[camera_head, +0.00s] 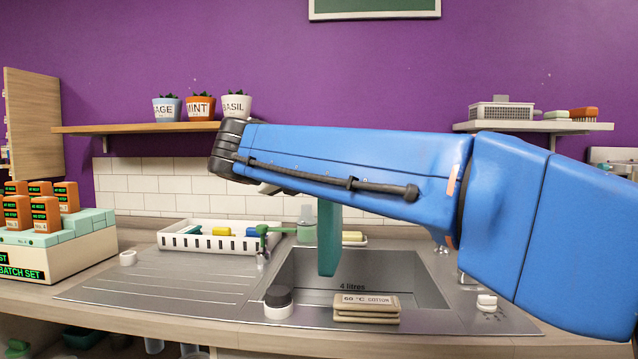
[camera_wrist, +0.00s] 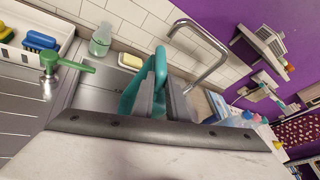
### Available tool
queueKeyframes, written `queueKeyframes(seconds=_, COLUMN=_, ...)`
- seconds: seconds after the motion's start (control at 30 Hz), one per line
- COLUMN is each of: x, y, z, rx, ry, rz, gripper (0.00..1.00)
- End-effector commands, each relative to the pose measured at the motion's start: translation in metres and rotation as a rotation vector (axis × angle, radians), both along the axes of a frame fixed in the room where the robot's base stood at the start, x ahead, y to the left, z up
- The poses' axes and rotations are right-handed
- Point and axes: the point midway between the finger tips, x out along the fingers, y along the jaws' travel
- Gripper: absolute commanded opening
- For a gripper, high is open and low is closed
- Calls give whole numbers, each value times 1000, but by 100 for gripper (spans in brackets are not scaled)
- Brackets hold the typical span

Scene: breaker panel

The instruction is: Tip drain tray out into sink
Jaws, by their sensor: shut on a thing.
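The drain tray appears to be the teal piece (camera_head: 329,242) hanging down over the sink (camera_head: 402,272) in the head view, turned on edge with its lower end above the basin. In the wrist view its teal rim (camera_wrist: 158,65) rises between the grey fingers of my gripper (camera_wrist: 160,92), which is shut on it. My blue arm hides the tray's upper part in the head view, and the gripper hides much of it in the wrist view. I cannot see whether any liquid is in it. The sink basin (camera_wrist: 96,97) also shows beside the fingers.
A green-topped dispenser (camera_head: 263,240) stands at the sink's left. A white rack (camera_head: 190,240) stands behind the ribbed drainboard (camera_head: 160,280), which is mostly clear. The tap (camera_wrist: 210,42) arches behind the gripper.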

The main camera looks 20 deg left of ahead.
Motion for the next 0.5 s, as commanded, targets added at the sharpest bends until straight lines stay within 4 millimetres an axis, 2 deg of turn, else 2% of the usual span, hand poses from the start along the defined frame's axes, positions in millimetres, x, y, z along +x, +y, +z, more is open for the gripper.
queueKeyframes(seconds=0.3, x=11, y=-53, z=-4, rx=218, ry=46, rz=-4, gripper=0)
queueKeyframes(seconds=0.5, x=14, y=-66, z=-7, rx=291, ry=63, rz=-2, gripper=0)
